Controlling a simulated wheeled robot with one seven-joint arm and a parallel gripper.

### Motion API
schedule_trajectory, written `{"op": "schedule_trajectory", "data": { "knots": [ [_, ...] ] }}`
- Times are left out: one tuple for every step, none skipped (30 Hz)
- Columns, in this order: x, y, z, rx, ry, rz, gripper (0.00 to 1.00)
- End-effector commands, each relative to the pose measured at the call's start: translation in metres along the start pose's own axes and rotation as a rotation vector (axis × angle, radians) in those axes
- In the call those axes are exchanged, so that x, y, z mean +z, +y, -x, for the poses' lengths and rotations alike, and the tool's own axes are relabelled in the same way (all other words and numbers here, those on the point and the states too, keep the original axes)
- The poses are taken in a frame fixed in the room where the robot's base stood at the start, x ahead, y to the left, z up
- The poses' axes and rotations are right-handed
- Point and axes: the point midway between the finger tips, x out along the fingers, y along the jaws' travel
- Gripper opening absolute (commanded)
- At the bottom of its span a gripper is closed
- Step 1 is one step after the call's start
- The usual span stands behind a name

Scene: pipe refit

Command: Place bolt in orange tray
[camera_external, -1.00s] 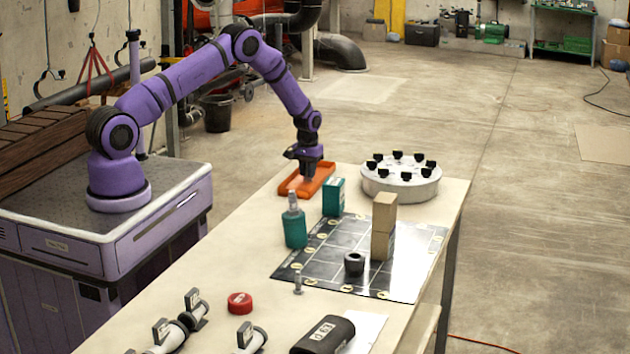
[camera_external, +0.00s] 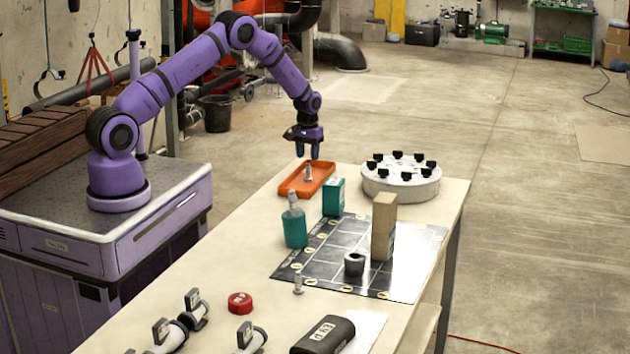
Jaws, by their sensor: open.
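The orange tray (camera_external: 291,189) lies on the far part of the bench. A silver bolt (camera_external: 308,173) stands upright in the tray. My gripper (camera_external: 315,153) is open and empty above the tray, a little above and to the right of that bolt and apart from it. Another silver bolt (camera_external: 298,281) stands upright on the bench near the front left of the dark grid mat (camera_external: 338,243).
A teal bottle (camera_external: 294,228), a teal box (camera_external: 334,197), a tan block (camera_external: 383,226) and a black cylinder (camera_external: 354,264) stand near or on the mat. A round grey fixture (camera_external: 400,185) with black knobs is right of the tray. A red cap (camera_external: 240,303) lies nearer.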

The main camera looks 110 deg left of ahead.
Motion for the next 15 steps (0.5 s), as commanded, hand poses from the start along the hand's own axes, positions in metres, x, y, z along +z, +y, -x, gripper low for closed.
{"op": "schedule_trajectory", "data": {
  "knots": [
    [0.0,0.001,0.012,0.001,0.002,0.0,0.45],
    [0.0,0.0,0.017,0.001,0.001,0.0,0.45],
    [0.0,0.0,0.024,0.001,0.001,-0.001,0.45],
    [0.0,0.0,0.029,0.001,0.001,0.0,0.45],
    [0.0,0.0,0.033,0.0,0.0,0.0,0.45],
    [0.0,0.0,0.038,0.0,0.0,0.0,0.45],
    [0.0,0.0,0.042,0.0,0.0,0.0,0.45],
    [0.0,0.0,0.045,0.0,0.0,0.0,0.45],
    [0.0,0.0,0.049,0.0,0.0,0.0,0.45],
    [0.0,0.0,0.051,0.0,0.0,0.0,0.45],
    [0.0,0.0,0.053,-0.001,-0.001,0.0,0.45],
    [0.0,-0.001,0.055,-0.001,-0.001,0.0,0.45],
    [0.0,-0.001,0.056,-0.001,-0.001,0.0,0.45],
    [0.0,-0.001,0.056,-0.001,-0.002,0.0,0.45],
    [0.0,-0.001,0.057,-0.001,-0.002,0.0,0.45]
  ]
}}
